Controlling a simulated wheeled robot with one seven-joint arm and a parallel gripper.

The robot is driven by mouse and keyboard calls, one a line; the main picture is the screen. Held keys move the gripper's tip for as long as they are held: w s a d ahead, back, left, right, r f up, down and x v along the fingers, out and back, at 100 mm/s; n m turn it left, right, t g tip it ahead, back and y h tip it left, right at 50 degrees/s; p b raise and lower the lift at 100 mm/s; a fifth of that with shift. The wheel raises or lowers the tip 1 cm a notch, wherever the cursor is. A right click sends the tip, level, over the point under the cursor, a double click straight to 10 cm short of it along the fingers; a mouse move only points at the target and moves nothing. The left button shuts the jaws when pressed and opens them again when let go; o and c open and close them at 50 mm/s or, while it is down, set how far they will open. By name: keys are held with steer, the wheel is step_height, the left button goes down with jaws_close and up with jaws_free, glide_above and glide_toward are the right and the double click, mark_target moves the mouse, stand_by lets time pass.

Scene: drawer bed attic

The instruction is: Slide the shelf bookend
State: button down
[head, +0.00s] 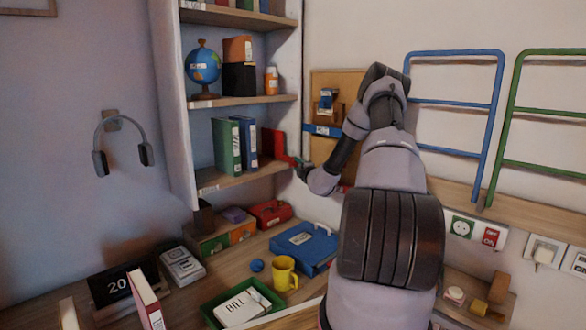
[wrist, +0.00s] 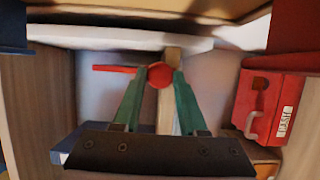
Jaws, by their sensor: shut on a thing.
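The red bookend (head: 279,146) stands upright on the middle shelf (head: 245,177), to the right of a green binder (head: 227,146) and a blue binder (head: 246,140). A gap shows between it and the blue binder. My gripper (head: 297,163) reaches in from the right at the bookend's lower right side. In the wrist view, my gripper's green fingers (wrist: 159,76) are closed around a round red knob, with a thin red strip (wrist: 115,69) to its left. The bookend (wrist: 159,75) shows there only as this knob and strip; the fingers hide part of it.
A globe (head: 202,66) and boxes stand on the shelf above. Below, the desk holds a red box (head: 270,213), a blue case (head: 304,246) and a yellow mug (head: 284,272). A cork board (head: 325,95) and a blue rail frame (head: 455,103) are on the wall near my arm.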

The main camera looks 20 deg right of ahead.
steer(key=shift+d, duration=0.35)
steer(key=shift+c, duration=2.3)
jaws_free()
steer(key=s, duration=1)
steer(key=shift+s+a, duration=0.25)
steer(key=shift+s, duration=0.1)
